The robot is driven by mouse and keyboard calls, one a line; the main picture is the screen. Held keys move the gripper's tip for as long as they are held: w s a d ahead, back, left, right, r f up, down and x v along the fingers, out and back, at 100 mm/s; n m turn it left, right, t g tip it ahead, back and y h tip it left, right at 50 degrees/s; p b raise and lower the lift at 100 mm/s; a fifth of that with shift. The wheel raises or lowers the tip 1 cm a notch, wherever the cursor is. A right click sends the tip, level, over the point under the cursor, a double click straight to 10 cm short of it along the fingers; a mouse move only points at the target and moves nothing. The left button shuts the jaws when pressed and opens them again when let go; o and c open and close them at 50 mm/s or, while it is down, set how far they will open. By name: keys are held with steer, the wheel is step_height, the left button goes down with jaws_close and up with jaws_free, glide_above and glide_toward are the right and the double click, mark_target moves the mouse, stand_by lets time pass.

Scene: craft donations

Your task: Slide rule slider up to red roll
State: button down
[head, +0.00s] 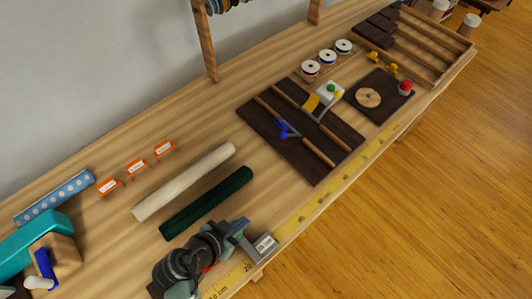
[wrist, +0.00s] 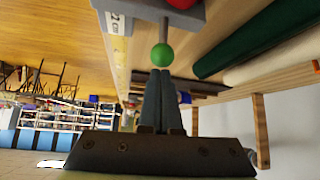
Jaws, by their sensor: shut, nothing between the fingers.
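The slider (head: 264,246) is a grey block with a white label on the yellow ruler (head: 310,207) near the table's front edge. In the wrist view the slider (wrist: 137,10) is cut off by the top edge, with a green ball (wrist: 162,55) below it. My gripper (head: 243,231) is shut and empty beside the slider. In the wrist view its fingertips (wrist: 160,72) are right at the ball; I cannot tell whether they touch. A red patch (head: 207,268) shows beside my arm, possibly the red roll, mostly hidden. Another red piece (wrist: 183,3) shows at the wrist view's top edge.
A dark green roll (head: 206,203) and a cream roll (head: 185,181) lie behind my arm. Orange label holders (head: 137,168) stand farther back. A dark board with tools (head: 265,127) lies to the right. The ruler's right stretch looks clear.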

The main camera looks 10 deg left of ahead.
steer(key=s+a+r+b, duration=0.1)
steer(key=s+r, duration=0.2)
steer(key=r, duration=0.5)
steer(key=shift+s+a, duration=0.3)
steer(key=shift+a, duration=0.05)
